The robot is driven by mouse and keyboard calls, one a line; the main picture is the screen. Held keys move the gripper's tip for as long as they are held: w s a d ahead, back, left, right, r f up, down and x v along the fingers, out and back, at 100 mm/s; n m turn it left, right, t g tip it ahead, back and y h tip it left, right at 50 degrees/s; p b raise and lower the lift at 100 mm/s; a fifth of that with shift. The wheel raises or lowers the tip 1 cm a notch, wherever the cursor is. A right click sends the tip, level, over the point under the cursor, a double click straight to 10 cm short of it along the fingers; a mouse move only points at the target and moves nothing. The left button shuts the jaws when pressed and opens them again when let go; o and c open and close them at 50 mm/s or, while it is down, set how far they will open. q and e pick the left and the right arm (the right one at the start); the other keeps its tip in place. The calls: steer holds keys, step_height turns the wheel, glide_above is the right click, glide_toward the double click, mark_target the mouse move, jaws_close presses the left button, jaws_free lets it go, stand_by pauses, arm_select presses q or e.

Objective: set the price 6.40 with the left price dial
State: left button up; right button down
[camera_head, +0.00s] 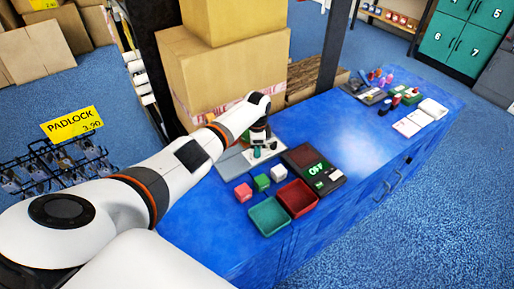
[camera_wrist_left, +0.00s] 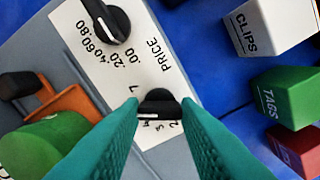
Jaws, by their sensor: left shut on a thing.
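My left gripper (camera_head: 262,146) is over the grey dial board on the blue counter. In the left wrist view its teal fingers (camera_wrist_left: 161,104) are shut on a black dial knob (camera_wrist_left: 160,95) on the white PRICE plate (camera_wrist_left: 70,28). Whole numbers show around this knob, partly hidden by the fingers; its setting cannot be read. A second black knob (camera_wrist_left: 106,20), with cents marks from .00 to .80, is apart from the fingers. My right gripper is not in view.
A black device with a lit display (camera_head: 313,165) stands beside the board. White CLIPS (camera_wrist_left: 272,25), green TAGS (camera_wrist_left: 285,95) and red (camera_wrist_left: 300,150) blocks are close by. Green (camera_head: 268,216) and red (camera_head: 297,198) trays lie at the front. Cartons (camera_head: 225,75) are stacked behind.

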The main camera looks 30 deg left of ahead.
arm_select(q)
steer(key=o, duration=1)
step_height(320, 180, up, 12)
stand_by(0.4)
